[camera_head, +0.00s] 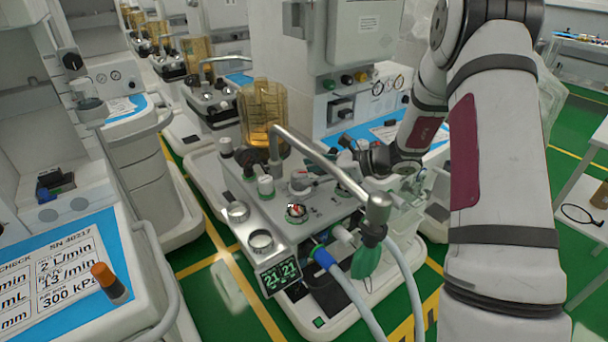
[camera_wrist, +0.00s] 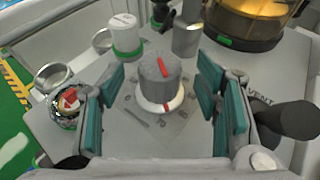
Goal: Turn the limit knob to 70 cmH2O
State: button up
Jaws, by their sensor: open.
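The limit knob (camera_wrist: 158,82) is a ribbed grey knob on a white collar, with a red line across its top. A red mark shows on the collar's near side. In the head view the knob (camera_head: 300,181) stands on the grey machine top, partly behind the metal tube. My gripper (camera_wrist: 161,103) is open, with teal-padded fingers on the left and right of the knob. Gaps show between pads and knob, with no clear contact. In the head view the fingers are hard to make out beside the knob.
A round gauge (camera_wrist: 70,103) with a red mark sits left of the knob. A white cylinder (camera_wrist: 125,38) and a grey post (camera_wrist: 187,38) stand behind it. A black lever (camera_wrist: 290,120) is at right. A metal tube (camera_head: 325,165) crosses above the machine top; an amber canister (camera_head: 262,108) stands behind.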

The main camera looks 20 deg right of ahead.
jog(key=shift+x, duration=0.95)
jog(key=c, duration=1.2)
jog(key=shift+s+a+m+t+h+b, duration=0.1)
jog(key=shift+m+t+h+b, duration=0.3)
jog(key=shift+m+t+h, duration=0.9)
jog(key=o, duration=1.2)
jog(key=shift+s, duration=0.1)
